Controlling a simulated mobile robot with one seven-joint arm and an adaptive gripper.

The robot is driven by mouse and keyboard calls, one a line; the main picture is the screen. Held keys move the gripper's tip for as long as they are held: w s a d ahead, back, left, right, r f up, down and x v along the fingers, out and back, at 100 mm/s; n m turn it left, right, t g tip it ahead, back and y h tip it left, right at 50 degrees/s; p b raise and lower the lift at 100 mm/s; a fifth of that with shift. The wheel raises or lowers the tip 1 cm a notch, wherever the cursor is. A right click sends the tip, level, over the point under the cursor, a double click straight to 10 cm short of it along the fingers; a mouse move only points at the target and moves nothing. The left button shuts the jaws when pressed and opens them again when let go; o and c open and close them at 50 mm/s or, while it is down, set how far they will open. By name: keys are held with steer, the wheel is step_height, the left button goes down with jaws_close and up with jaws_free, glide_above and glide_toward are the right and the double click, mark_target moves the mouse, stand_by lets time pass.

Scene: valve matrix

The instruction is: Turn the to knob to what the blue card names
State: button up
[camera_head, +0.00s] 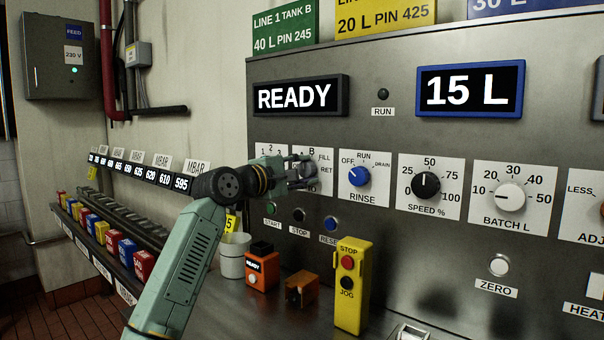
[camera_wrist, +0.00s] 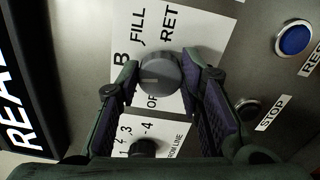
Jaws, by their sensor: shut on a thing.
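The to knob is a grey round knob (camera_wrist: 162,76) on a white plate reading B, FILL and RET, with another label partly hidden. My gripper (camera_wrist: 161,68) has one finger on each side of the knob and is shut on it. The knob's pale pointer line faces left in the wrist view, roughly toward the B side; the exact setting is hard to tell. In the head view my gripper (camera_head: 300,174) covers much of the knob and its plate. The blue card (camera_head: 530,6) at the top right is cut off; only 30 L shows clearly.
A green card (camera_head: 285,28) and a yellow card (camera_head: 385,16) hang above the panel. Displays read READY (camera_head: 298,95) and 15 L (camera_head: 470,90). The blue rinse knob (camera_head: 359,176) is close on the right. A yellow stop/jog box (camera_head: 352,300) stands on the shelf below.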

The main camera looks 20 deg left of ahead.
steer(key=shift+m, duration=1)
steer(key=shift+f, duration=0.1)
steer(key=o, duration=1.2)
steer(key=shift+c, duration=0.2)
steer(key=v, duration=1.2)
